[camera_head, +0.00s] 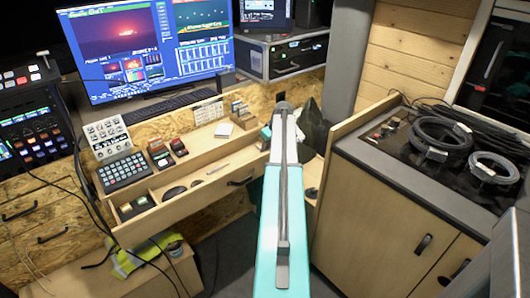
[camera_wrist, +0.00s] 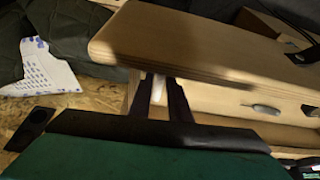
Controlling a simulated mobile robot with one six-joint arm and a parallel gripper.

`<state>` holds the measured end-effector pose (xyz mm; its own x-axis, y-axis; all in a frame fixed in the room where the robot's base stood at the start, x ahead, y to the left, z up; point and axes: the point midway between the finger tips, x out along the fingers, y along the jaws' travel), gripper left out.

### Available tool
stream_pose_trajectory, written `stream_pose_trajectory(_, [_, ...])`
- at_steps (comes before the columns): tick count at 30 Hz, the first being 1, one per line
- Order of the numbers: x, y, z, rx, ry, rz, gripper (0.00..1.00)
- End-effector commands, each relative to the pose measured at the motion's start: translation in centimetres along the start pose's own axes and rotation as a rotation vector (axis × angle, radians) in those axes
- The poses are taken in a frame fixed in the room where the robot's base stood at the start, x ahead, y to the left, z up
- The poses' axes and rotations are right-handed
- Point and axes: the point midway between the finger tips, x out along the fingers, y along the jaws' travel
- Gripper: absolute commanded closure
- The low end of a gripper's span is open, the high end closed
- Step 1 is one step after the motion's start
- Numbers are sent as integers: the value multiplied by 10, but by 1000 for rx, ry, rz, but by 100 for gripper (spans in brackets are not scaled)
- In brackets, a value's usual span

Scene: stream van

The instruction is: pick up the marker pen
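I cannot clearly make out a marker pen in either view. In the wrist view, the two dark fingers of my gripper (camera_wrist: 160,88) point up the picture with a gap between them. A pale, narrow thing (camera_wrist: 157,92) shows in that gap. I cannot tell whether it is the pen, or whether the fingers touch it. A small silvery oblong thing (camera_wrist: 262,109) lies right of the fingers, beside the wooden board. In the head view, my arm hides my gripper. Small dark and light items lie in the desk's open front compartment (camera_head: 225,174).
A thick rounded wooden board (camera_wrist: 190,40) lies just beyond my fingertips. A white printed sheet (camera_wrist: 42,68) is at the left. In the head view, a keypad (camera_head: 122,171) and a mixer (camera_head: 107,138) stand on the desk. Coiled cables (camera_head: 440,134) lie on the right counter.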

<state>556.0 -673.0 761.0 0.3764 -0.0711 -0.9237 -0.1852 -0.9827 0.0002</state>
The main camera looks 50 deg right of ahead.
Motion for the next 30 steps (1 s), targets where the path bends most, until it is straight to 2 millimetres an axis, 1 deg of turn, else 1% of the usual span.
stream_pose_trajectory(6, [0,0,0,0,0,0,83])
stream_pose_trajectory(8, [0,0,0,0,0,0,92])
stream_pose_trajectory(9, [0,0,0,0,0,0,98])
stream_pose_trajectory(10, [0,0,0,0,0,0,100])
stream_pose_trajectory(23, [-1,0,0,0,0,0,100])
stream_pose_trajectory(26, [-4,1,-1,1,0,0,100])
stream_pose_trajectory(30, [-13,2,-5,1,0,0,100])
